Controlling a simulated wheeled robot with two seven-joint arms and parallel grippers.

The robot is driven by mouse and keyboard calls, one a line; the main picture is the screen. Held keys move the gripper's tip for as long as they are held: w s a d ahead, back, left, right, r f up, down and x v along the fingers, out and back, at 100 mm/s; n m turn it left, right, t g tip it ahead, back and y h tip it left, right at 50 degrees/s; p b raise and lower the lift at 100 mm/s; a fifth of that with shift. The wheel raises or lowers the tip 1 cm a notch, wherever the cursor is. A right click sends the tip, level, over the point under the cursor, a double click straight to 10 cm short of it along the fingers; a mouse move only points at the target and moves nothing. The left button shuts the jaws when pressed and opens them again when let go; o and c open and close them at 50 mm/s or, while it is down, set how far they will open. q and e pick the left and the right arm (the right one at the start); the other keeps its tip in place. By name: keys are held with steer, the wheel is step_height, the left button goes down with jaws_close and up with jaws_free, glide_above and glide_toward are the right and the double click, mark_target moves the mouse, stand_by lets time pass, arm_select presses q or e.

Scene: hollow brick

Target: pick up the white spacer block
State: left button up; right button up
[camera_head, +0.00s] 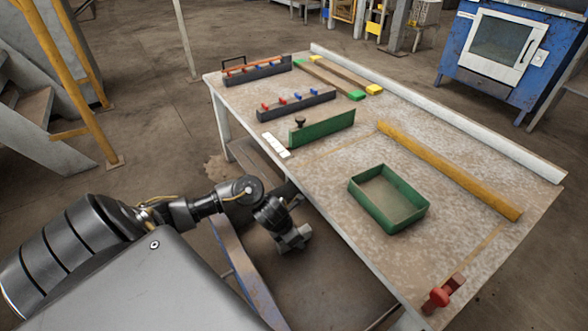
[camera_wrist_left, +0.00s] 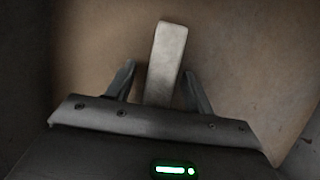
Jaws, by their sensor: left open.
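A pale, off-white oblong block (camera_wrist_left: 166,52), which looks like the white spacer block, shows in the left wrist view over a brown surface. Its far end reaches past the fingertips, and its near end is hidden by my gripper body. My left gripper (camera_wrist_left: 160,76) is open, with one finger on each side of the block. A gap shows at the left finger; the right finger is close to the block, and I cannot tell if it touches. In the head view my left gripper (camera_head: 294,240) is beside the table's near edge, and the block cannot be made out there.
The table (camera_head: 330,215) holds a green tray (camera_head: 360,203), a yellow bar (camera_head: 450,170), a green upright plate (camera_head: 322,128), white pieces (camera_head: 276,146), dark racks with coloured pegs (camera_head: 296,105) and a red-knobbed part (camera_head: 440,297). Dark walls flank the brown surface in the wrist view.

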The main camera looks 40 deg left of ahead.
stand_by(0.4)
arm_select(q)
steer(key=c, duration=1.1)
